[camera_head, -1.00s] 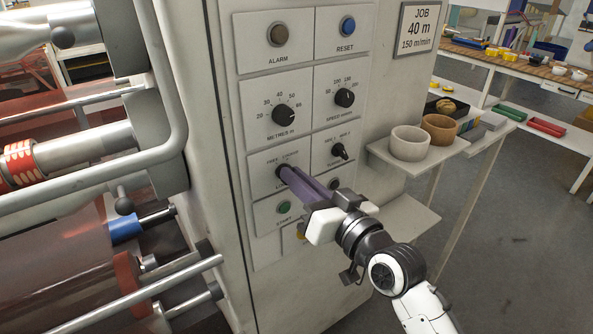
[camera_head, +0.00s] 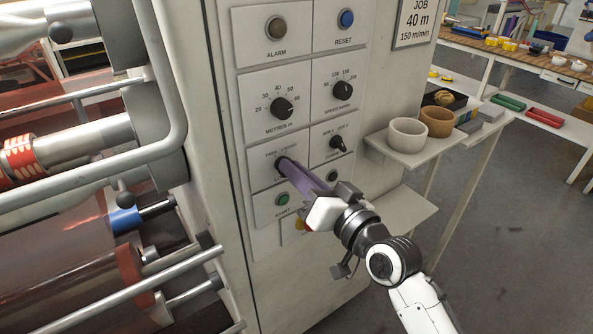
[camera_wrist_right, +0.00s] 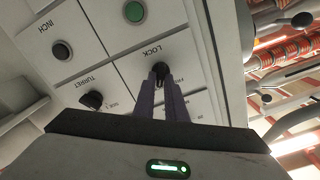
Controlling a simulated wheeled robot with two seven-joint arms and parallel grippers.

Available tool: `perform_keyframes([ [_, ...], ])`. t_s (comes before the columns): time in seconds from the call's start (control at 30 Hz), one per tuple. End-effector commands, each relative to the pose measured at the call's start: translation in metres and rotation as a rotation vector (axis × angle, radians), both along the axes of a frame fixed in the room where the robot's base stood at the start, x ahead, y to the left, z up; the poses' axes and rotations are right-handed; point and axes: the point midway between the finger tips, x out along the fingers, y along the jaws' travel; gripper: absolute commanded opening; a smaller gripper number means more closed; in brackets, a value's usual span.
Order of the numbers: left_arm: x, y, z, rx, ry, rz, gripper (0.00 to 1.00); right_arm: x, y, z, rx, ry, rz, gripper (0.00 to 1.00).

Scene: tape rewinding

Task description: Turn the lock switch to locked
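The lock switch (camera_head: 280,161) is a small dark knob on the grey control panel (camera_head: 262,240), in the left column below the metres dial. My right gripper's purple fingers hide most of it in the head view. In the right wrist view the knob (camera_wrist_right: 160,68) sits between the fingertips, beside the printed word LOCK. My right gripper (camera_head: 285,166) reaches it from the lower right. The gripper (camera_wrist_right: 162,78) looks shut on the knob, its fingers close together. Which mark the knob points to cannot be read. My left gripper is not in view.
A green start button (camera_head: 282,199) lies just below the fingers, and a turret knob (camera_head: 338,143) to the right. A side shelf (camera_head: 425,155) holds a white cup (camera_head: 407,135) and a brown cup (camera_head: 437,122). Rollers and metal bars (camera_head: 95,205) fill the left.

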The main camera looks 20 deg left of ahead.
Motion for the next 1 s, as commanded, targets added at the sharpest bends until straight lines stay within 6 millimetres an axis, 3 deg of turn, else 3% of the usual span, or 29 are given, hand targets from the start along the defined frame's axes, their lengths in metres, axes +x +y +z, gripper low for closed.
perform_keyframes([
  [0.1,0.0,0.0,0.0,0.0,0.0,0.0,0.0,0.0,0.0,-0.001,-0.001,0.001,0.001,0.27],
  [0.47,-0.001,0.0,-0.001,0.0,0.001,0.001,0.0,-0.003,-0.005,0.0,-0.001,-0.003,-0.001,0.27],
  [1.0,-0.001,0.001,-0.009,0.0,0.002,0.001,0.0,-0.058,-0.074,-0.002,-0.002,-0.001,0.0,0.27],
])
